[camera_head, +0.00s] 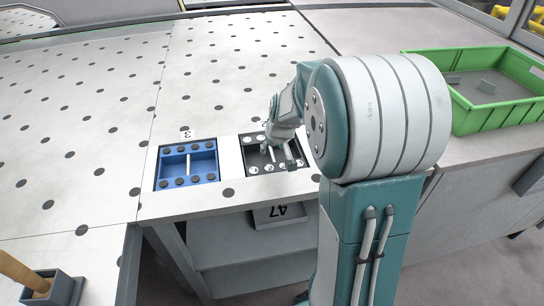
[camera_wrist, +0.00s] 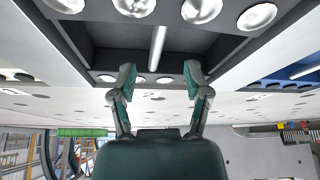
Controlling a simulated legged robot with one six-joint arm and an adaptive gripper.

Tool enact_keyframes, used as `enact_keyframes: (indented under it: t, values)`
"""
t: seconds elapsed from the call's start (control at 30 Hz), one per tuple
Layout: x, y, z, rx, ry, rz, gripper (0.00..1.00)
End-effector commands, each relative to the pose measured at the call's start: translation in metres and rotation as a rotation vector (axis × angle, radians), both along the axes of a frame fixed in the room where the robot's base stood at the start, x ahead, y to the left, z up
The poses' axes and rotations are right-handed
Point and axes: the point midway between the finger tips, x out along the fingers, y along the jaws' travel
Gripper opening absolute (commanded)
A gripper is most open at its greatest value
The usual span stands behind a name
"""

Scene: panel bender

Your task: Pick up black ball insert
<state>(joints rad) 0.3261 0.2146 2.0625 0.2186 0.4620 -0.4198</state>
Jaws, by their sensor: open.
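The black ball insert (camera_head: 256,158) lies on the dotted table near its front edge. It is a dark tray with silver balls along two sides and a light bar handle (camera_wrist: 157,47) across the middle. My gripper (camera_head: 283,152) is over it and hides part of its middle and right side. In the wrist view, the insert (camera_wrist: 112,36) fills the top of the picture. My gripper (camera_wrist: 158,82) is open there, with one fingertip on either side of the bar's line. The bar appears beyond the fingertips, with nothing held between them.
A blue insert (camera_head: 187,181) with dark round pieces lies just left of the black one, and it shows at right in the wrist view (camera_wrist: 285,78). A green bin (camera_head: 490,117) stands at the right. The table left is clear.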

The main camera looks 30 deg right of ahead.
Motion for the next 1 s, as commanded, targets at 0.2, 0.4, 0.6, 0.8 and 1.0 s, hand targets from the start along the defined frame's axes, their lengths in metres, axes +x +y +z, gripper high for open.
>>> enact_keyframes:
  t: [0.2,0.4,0.6,0.8,1.0]
  values:
    - [0.012,-0.006,-0.032,0.004,0.004,-0.001,0.62]
    - [0.017,-0.008,-0.043,0.003,0.001,-0.001,0.62]
    - [0.017,-0.007,-0.042,0.002,0.001,-0.001,0.49]
    - [0.017,-0.007,-0.042,0.002,0.002,-0.001,0.00]
    - [0.018,-0.006,-0.042,0.001,0.001,0.000,0.00]
